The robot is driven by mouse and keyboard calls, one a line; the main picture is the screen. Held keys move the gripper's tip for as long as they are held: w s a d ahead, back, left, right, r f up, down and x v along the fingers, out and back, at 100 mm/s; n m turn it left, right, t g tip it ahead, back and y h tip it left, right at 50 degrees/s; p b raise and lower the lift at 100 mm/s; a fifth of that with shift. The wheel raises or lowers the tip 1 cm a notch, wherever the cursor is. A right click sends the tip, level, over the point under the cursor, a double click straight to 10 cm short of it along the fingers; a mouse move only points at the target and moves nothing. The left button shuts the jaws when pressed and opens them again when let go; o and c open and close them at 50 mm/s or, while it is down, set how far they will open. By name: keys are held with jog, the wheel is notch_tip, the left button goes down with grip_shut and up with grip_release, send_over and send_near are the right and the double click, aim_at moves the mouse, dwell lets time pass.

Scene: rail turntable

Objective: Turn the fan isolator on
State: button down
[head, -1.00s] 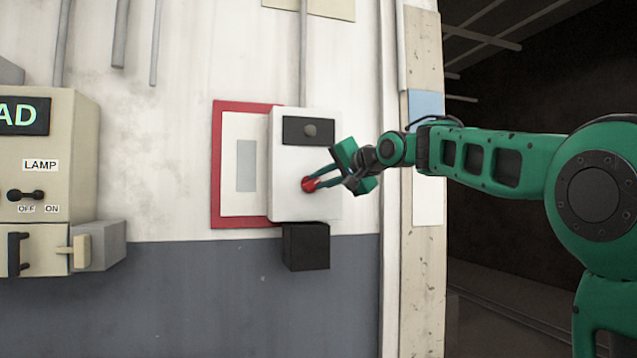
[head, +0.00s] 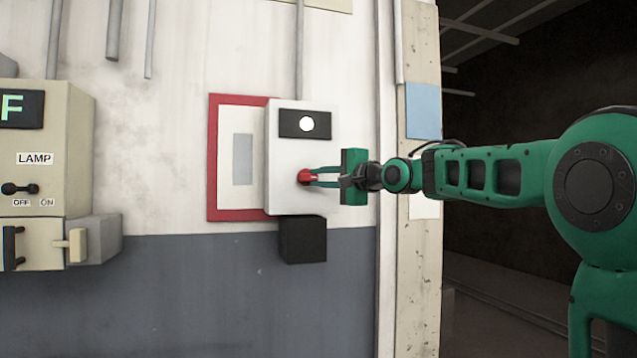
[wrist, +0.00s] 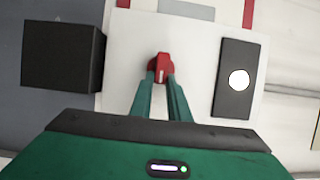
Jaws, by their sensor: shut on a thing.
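The fan isolator is a white box (head: 285,200) on the wall, with a red rotary knob (head: 305,177) on its face. A black panel (head: 292,124) above the knob carries a round lamp (head: 307,124), which glows white. My gripper (head: 314,177) reaches in from the right, and its green fingers are shut on the red knob. In the wrist view the fingers (wrist: 161,88) hold the knob (wrist: 161,66) from both sides, and a white mark shows on it. The lit lamp (wrist: 239,80) is at the right there.
A red-framed board (head: 213,170) is behind the box. A black box (head: 303,240) hangs below it. At the left stands a beige cabinet (head: 70,150) with a LAMP switch (head: 20,189) and a lever (head: 77,245). A dark opening lies at the right.

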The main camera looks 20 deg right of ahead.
jog(key=shift+w+a+f, duration=0.1)
jog(key=shift+a+f, duration=0.05)
jog(key=shift+f, duration=0.05)
jog(key=c, duration=1.7)
grip_release()
jog(key=v, duration=1)
jog(key=shift+s, duration=0.3)
jog(key=shift+d, duration=0.2)
